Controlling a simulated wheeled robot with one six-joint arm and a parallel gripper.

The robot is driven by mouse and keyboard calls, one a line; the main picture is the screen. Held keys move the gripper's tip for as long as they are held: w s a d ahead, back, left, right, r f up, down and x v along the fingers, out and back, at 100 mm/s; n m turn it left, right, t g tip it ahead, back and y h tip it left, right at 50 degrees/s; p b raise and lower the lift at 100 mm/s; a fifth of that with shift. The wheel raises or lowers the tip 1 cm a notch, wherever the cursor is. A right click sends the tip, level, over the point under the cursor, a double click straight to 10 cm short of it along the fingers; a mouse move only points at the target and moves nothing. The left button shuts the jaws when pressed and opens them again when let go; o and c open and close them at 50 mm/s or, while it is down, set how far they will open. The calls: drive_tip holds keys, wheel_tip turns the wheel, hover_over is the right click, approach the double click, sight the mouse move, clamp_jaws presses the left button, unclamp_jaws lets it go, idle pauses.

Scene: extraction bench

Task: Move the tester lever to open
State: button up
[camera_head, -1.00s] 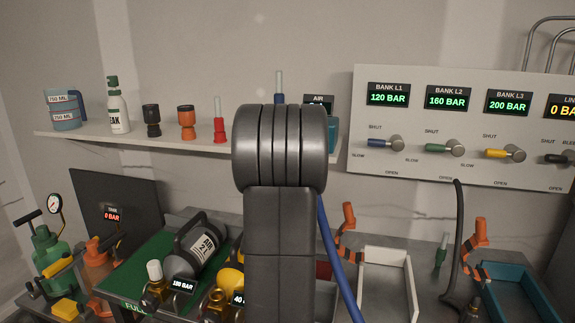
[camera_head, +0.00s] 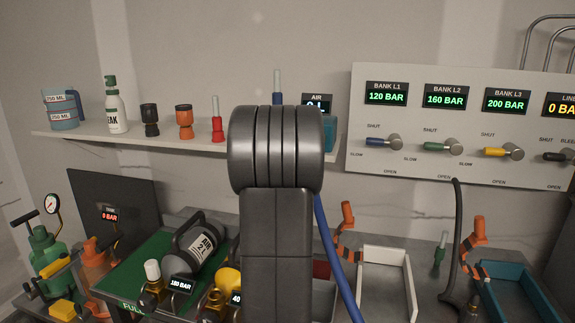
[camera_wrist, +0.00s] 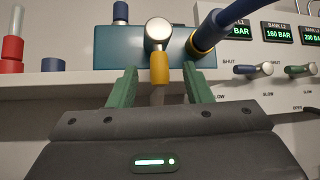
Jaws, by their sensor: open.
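The tester is a teal box (camera_wrist: 110,55) on the wall shelf, with a blue hose end (camera_wrist: 207,35) at its right. Its lever has a round metal hub (camera_wrist: 158,29) and a yellow handle (camera_wrist: 160,69) pointing down toward the wrist camera. My gripper (camera_wrist: 161,75) is open, with a green finger on each side of the yellow handle; I cannot tell whether either touches it. In the head view my arm hides the lever and gripper; only the box's right part (camera_head: 331,133) and its AIR display (camera_head: 317,103) show.
The shelf (camera_head: 100,140) holds bottles and coloured fittings left of the tester. A panel (camera_head: 430,190) with several bank levers is on the wall to the right. The blue hose (camera_head: 335,260) hangs beside my arm. Below, the bench is crowded with a cylinder (camera_head: 195,250) and trays.

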drive_tip(key=b+v, duration=0.2)
drive_tip(key=v, duration=0.9)
drive_tip(key=shift+s+f+b, duration=0.15)
drive_tip(key=shift+f+b, duration=0.05)
drive_tip(key=shift+b, duration=0.1)
drive_tip(key=shift+a, duration=0.1)
drive_tip(key=p+x, duration=0.3)
drive_tip(key=x, duration=1)
drive_tip(key=shift+w+r+p, duration=0.25)
drive_tip(key=shift+r+p, duration=0.05)
drive_tip(key=shift+r, duration=0.05)
